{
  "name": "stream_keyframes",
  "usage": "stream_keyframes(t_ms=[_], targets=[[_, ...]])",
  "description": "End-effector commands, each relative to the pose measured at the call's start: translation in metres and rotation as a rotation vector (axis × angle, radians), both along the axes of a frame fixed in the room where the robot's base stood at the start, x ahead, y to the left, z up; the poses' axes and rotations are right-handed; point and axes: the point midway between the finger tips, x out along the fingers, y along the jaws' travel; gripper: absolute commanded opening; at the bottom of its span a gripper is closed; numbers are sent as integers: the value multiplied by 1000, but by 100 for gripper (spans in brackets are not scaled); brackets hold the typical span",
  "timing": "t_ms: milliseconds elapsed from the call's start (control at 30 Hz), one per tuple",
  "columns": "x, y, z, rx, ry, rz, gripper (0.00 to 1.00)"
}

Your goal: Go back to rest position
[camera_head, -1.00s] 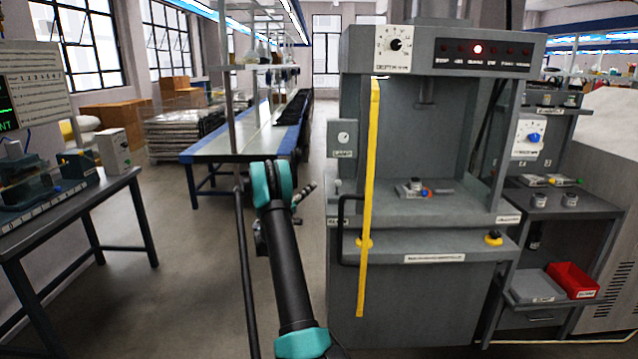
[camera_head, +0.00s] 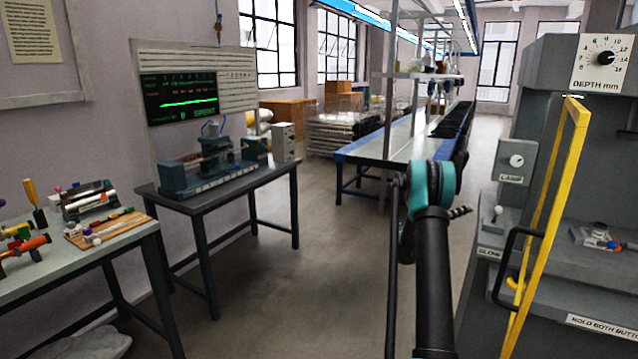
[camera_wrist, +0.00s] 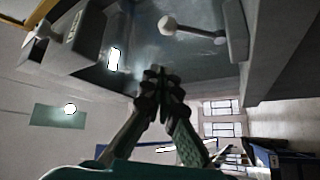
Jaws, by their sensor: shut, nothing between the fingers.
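My gripper (camera_wrist: 158,76) shows in the wrist view with its dark fingers together at the tips and nothing between them. It points toward a grey machine surface (camera_wrist: 140,50), apart from it as far as I can tell. In the head view my arm stands upright at centre right, and the gripper is mostly hidden behind it. The grey press (camera_head: 600,180) is just right of my arm, with its yellow guard frame (camera_head: 550,220) at the front.
A dark bench (camera_head: 205,200) with a green-trace screen (camera_head: 180,97) stands at left. A nearer table (camera_head: 85,250) at far left holds tools and tubes. A long blue-edged table (camera_head: 385,150) is behind my arm. The floor (camera_head: 300,290) between bench and press is clear.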

Motion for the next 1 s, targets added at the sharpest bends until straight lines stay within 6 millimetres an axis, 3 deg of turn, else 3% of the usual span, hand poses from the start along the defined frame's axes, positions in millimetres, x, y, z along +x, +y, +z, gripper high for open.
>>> stream_keyframes(t_ms=[167, 467, 767, 1000], targets=[[-33, 17, 9, 219, 33, 20, 0], [-99, 67, -2, 585, 109, 89, 0], [-180, 147, -32, 937, 195, 211, 0], [-254, 225, -64, 1207, 264, 341, 0]])
